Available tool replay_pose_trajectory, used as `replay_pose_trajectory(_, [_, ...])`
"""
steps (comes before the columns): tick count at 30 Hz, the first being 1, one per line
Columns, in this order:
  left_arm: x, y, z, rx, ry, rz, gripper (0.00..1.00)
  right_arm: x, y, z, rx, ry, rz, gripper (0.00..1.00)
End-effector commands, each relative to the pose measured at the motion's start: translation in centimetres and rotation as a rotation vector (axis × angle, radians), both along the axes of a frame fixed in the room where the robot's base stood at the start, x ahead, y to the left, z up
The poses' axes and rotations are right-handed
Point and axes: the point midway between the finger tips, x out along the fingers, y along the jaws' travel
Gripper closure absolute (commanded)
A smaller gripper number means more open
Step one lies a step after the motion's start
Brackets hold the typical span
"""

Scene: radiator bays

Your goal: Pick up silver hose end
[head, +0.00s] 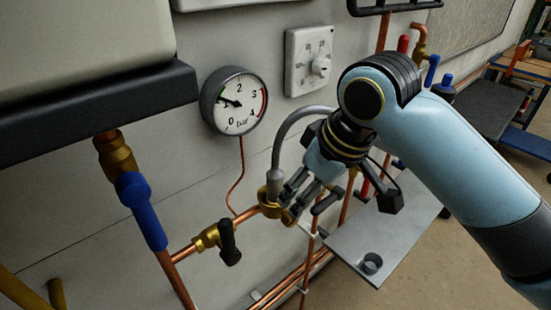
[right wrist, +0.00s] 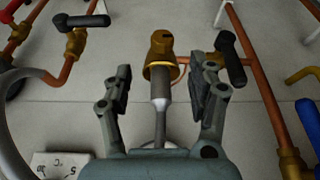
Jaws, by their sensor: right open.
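The silver hose end (right wrist: 160,88) points at a brass fitting (right wrist: 161,52) in the right wrist view and meets its collar. In the head view the grey hose (head: 290,121) arcs down to the hose end (head: 276,159) at the brass fitting (head: 272,190). My right gripper (head: 288,198) is just right of the hose end there. In the right wrist view its open fingers (right wrist: 162,92) stand either side of the hose end, with a gap on each side. My left gripper is not in view.
Black-handled valves flank the fitting, one at left (head: 229,243) and one at right (head: 327,200). A pressure gauge (head: 235,101) and a dial box (head: 310,61) are on the wall above. A grey metal shelf (head: 350,238) with a small cup (head: 371,263) juts out below my right arm.

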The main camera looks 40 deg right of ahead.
Motion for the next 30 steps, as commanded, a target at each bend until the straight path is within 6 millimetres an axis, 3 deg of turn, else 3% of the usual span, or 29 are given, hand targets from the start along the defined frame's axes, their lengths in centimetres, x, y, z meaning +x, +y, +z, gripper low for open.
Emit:
replay_pose_trajectory(1, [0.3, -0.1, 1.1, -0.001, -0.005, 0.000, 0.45, 1.1, 0.0, 3.3, 0.001, -0.018, 0.023, 0.42])
replay_pose_trajectory(3, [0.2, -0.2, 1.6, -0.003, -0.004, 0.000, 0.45, 1.7, 0.1, 5.9, 0.004, -0.023, 0.050, 0.42])
replay_pose_trajectory(6, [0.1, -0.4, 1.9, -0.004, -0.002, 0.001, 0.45, 2.2, 0.2, 7.6, 0.005, -0.024, 0.073, 0.42])
replay_pose_trajectory(18, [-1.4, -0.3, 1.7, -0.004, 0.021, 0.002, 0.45, 4.2, 0.7, 3.1, 0.006, -0.022, 0.081, 0.42])
replay_pose_trajectory(30, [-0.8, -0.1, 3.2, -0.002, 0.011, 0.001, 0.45, 6.7, 1.0, -1.3, 0.007, -0.022, 0.080, 0.42])
